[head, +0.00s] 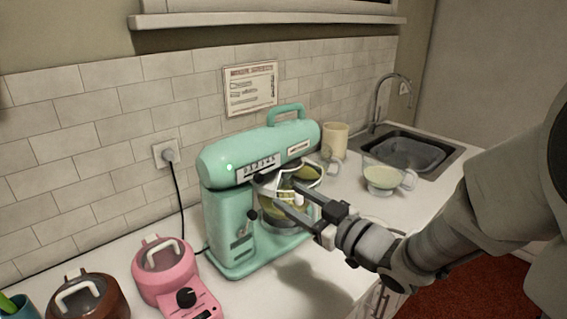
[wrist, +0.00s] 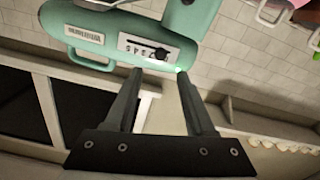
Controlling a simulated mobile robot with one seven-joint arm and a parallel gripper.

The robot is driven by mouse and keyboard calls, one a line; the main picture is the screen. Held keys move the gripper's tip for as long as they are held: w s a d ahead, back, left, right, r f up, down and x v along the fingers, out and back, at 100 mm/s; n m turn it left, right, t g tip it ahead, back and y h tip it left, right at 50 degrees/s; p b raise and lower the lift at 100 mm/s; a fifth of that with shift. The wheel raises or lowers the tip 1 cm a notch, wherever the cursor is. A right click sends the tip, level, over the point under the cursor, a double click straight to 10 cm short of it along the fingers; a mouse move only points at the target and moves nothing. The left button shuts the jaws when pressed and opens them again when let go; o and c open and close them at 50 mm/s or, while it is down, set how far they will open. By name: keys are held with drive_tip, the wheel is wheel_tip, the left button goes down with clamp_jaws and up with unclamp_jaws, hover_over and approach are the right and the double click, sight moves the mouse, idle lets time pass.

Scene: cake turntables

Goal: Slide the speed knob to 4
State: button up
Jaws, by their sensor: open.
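The mint-green stand mixer (head: 225,215) stands on the counter and also shows upside down in the wrist view (wrist: 85,18). Its pale speed panel (head: 258,167) has a dark slot with a row of digits. In the wrist view the black speed knob (wrist: 160,54) sits near the slot's right end, on the side of the green light (wrist: 181,70). The digits are too small to read surely. My gripper (wrist: 160,73) is open and empty, with its fingertips on either side of the knob in that view. I cannot tell whether they touch it. In the head view my gripper (head: 283,193) is in front of the mixer head.
A glass bowl (head: 272,212) is under the mixer head. A pink appliance (head: 165,268) and a brown pot (head: 82,300) stand at left. A measuring jug (head: 382,178), a cream cup (head: 335,140) and the sink (head: 408,150) are at right.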

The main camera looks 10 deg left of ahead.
sight(262, 180)
drive_tip(key=x, duration=1)
drive_tip(key=shift+a, duration=0.1)
clamp_jaws()
idle(1.1)
